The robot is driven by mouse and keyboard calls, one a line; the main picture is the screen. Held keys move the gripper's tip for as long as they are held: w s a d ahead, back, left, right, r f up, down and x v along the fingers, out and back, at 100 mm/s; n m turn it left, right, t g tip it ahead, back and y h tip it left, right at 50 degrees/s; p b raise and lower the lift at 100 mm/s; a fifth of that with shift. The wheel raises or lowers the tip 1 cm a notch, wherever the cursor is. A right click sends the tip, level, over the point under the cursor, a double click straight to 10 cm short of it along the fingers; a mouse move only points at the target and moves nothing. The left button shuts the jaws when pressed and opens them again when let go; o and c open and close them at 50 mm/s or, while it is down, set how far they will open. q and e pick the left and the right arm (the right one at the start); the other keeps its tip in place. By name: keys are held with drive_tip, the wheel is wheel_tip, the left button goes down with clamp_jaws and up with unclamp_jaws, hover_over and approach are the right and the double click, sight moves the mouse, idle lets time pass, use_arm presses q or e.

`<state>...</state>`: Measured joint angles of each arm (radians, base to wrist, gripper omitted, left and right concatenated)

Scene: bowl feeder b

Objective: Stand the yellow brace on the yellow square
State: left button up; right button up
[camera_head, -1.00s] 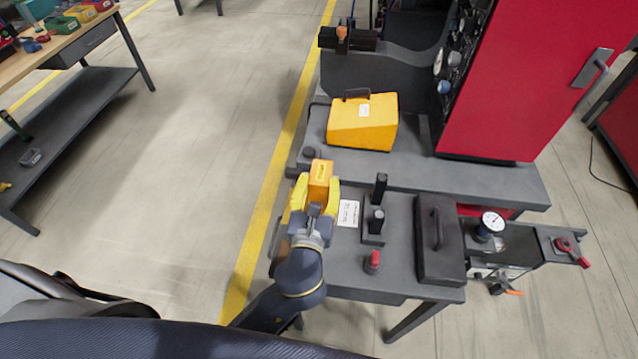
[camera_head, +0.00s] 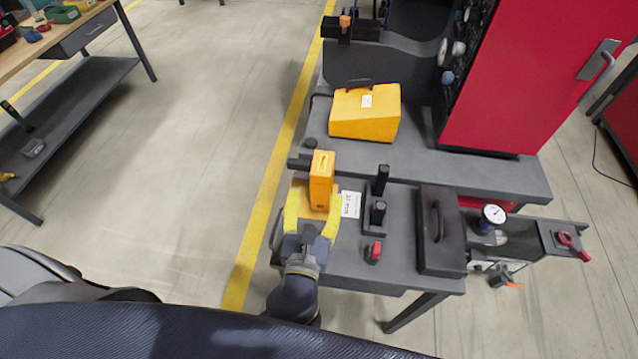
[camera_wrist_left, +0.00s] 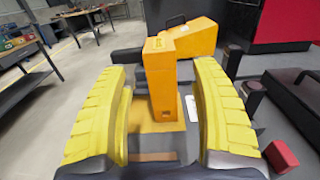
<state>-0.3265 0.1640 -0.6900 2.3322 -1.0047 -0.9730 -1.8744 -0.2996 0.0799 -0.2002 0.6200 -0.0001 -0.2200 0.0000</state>
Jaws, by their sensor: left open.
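The yellow brace (camera_head: 321,180) is an orange-yellow upright block standing near the left edge of the grey table. In the left wrist view the brace (camera_wrist_left: 161,80) stands upright between my fingers, with a gap on each side. A flat yellow patch, seemingly the yellow square (camera_wrist_left: 142,112), shows around its foot; the brace hides part of it, so I cannot tell how well it is centred. My left gripper (camera_head: 312,217) is open, on the near side of the brace, its yellow fingers spread. My right gripper is not in view.
A white label (camera_head: 351,204) lies right of the brace. Black posts (camera_head: 380,195), a red-topped knob (camera_head: 374,252) and a black handled cover (camera_head: 440,232) stand further right. A yellow handled box (camera_head: 366,112) sits on the shelf behind. Floor at left is clear.

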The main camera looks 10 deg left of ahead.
use_arm(q)
drive_tip(key=shift+s+d, duration=0.2)
drive_tip(key=shift+s, duration=2.2)
